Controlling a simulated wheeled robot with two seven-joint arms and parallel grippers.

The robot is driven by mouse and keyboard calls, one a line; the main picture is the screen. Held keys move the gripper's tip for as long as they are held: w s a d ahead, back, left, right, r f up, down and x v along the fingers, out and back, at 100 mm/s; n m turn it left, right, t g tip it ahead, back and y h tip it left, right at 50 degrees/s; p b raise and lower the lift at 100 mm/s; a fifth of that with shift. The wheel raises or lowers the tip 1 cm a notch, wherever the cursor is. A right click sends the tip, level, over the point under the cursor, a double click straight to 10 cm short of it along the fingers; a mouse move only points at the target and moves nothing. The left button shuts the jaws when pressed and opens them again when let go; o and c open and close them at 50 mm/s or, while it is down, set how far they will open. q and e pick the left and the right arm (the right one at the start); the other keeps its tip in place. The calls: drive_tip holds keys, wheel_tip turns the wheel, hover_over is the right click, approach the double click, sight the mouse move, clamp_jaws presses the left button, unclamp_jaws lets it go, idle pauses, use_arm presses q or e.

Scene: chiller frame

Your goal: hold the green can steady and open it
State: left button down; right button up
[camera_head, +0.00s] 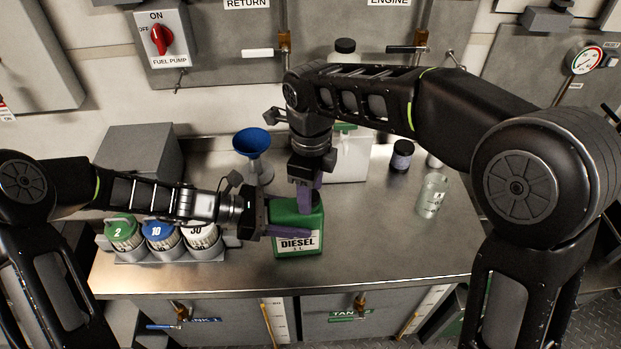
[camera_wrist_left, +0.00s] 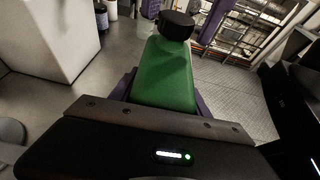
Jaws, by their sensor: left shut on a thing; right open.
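The green can (camera_head: 314,220) stands upright on the steel worktop, with a white DIESEL label on its front. My left gripper (camera_head: 290,230) comes from the left and is shut on the can's body, one purple finger across the front. In the left wrist view, the can (camera_wrist_left: 165,75) has a black cap (camera_wrist_left: 177,25) seated on top. My right gripper (camera_head: 304,197) points down over the can's top and is open. In the head view, the right gripper hides the cap.
A rack (camera_head: 165,256) of several numbered containers stands left of the can. A blue funnel (camera_head: 252,142) and a white jug (camera_head: 350,158) are behind. A dark jar (camera_head: 402,155) and a clear jar (camera_head: 432,196) stand right. The worktop (camera_head: 400,245) right of the can is clear.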

drive_tip(key=shift+f, duration=0.1)
drive_tip(key=shift+c, duration=0.5)
clamp_jaws()
